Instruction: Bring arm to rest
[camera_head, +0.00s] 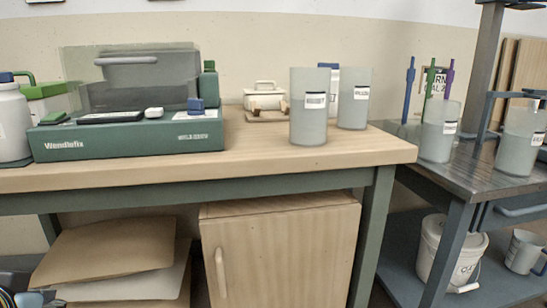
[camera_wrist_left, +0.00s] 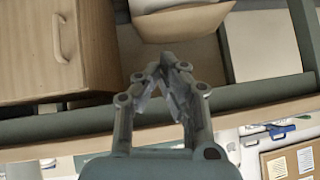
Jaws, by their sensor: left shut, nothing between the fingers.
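My left gripper (camera_wrist_left: 172,75) shows in the left wrist view with its fingertips together and nothing between them. It is in front of the wooden workbench, whose green frame and wooden cabinet (camera_wrist_left: 60,45) show behind it in this tilted view. The fingers appear clear of the cabinet and shelf contents. In the head view the gripper itself cannot be made out. My right gripper is in neither view.
A wooden cabinet (camera_head: 280,250) and brown sheets (camera_head: 105,245) sit below the bench.

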